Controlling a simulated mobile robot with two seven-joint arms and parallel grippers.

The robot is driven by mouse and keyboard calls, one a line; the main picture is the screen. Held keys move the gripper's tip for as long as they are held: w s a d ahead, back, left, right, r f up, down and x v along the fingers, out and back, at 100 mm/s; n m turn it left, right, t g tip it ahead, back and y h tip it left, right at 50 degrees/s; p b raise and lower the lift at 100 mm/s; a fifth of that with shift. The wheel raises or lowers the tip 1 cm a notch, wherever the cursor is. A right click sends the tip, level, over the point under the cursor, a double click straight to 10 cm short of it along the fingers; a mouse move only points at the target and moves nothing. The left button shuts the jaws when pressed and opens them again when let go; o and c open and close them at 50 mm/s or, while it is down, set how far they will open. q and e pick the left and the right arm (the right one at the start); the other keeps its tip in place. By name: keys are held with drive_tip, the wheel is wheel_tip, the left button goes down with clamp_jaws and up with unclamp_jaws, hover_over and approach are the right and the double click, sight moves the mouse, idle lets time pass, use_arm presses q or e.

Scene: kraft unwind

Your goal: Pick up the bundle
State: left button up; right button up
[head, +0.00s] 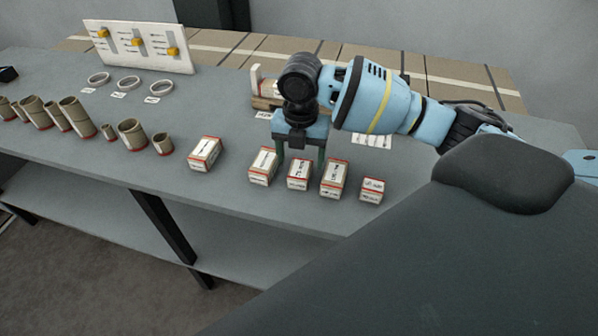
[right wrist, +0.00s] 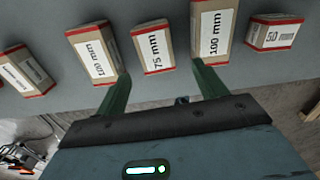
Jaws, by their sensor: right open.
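Several small kraft bundles with red edges and white labels stand in a row on the grey bench. One marked 75 mm (head: 298,175) is in the middle; it also shows in the right wrist view (right wrist: 153,47). A 100 mm bundle (head: 263,166) is left of it, another 100 mm bundle (head: 334,178) right of it, and a 50 mm bundle (head: 371,190) at the right end. My left gripper is out of view.
Another bundle (head: 205,153) stands apart to the left. Several cardboard tubes (head: 76,117) and white rings (head: 130,83) are further left. A white panel with yellow knobs (head: 137,45) stands at the back. The bench's front edge (head: 215,202) is clear.

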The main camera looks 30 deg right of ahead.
sight(299, 173)
drive_tip(key=shift+f, duration=0.6)
drive_tip(key=shift+w+f, duration=0.1)
drive_tip(key=shift+f, duration=0.05)
drive_tip(key=f, duration=0.5)
drive_tip(key=shift+a, duration=0.2)
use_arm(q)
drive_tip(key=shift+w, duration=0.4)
use_arm(e)
drive_tip(key=shift+r, duration=0.1)
drive_tip(key=c, duration=1.4)
drive_tip(key=shift+r, duration=0.1)
